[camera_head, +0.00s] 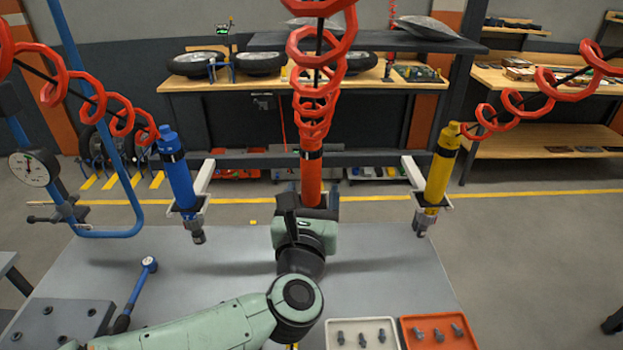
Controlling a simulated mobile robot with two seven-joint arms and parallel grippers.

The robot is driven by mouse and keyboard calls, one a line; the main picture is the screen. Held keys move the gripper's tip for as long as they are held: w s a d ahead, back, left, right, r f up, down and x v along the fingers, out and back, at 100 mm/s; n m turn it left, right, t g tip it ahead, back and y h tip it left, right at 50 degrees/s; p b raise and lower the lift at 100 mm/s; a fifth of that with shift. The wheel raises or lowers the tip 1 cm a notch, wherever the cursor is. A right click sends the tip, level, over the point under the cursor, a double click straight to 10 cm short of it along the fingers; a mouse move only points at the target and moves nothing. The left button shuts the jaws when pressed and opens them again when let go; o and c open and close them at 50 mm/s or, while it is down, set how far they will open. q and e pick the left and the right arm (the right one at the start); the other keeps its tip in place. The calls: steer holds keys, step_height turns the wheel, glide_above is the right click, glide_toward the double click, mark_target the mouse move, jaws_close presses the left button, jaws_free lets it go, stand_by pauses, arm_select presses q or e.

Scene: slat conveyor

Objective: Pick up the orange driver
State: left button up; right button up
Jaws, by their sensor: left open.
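The orange driver (312,177) hangs upright at the center, below a red coiled hose (313,100). Its lower end is hidden behind my left gripper (290,208). My left arm comes in from the lower left, and its wrist stands over the grey table just in front of the driver. The dark fingers reach up at the driver's lower left side. The gripper is open; I cannot tell whether a finger touches the driver. My right gripper is not in view.
A blue driver (177,170) hangs at the left and a yellow driver (437,170) at the right, both in white bracket arms. A cream tray (334,323) and an orange tray (408,336) with bolts lie at the front. The grey table (385,255) is clear at right.

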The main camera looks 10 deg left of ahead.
mark_target(312, 170)
arm_select(q)
steer(key=shift+w+a, duration=0.1)
steer(key=shift+w, duration=0.6)
steer(key=shift+w+a+r+p, duration=0.15)
steer(key=shift+w+r+p, duration=0.05)
steer(key=shift+w+p, duration=0.15)
steer(key=w, duration=0.1)
steer(key=w+p, duration=0.1)
steer(key=w+a, duration=0.1)
steer(key=shift+w+r, duration=0.3)
steer(key=shift+w+f, duration=0.1)
steer(key=shift+w, duration=0.35)
steer(key=shift+s, duration=0.1)
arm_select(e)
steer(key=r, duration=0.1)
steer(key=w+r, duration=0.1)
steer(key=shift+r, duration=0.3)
arm_select(q)
steer(key=c, duration=1)
jaws_close()
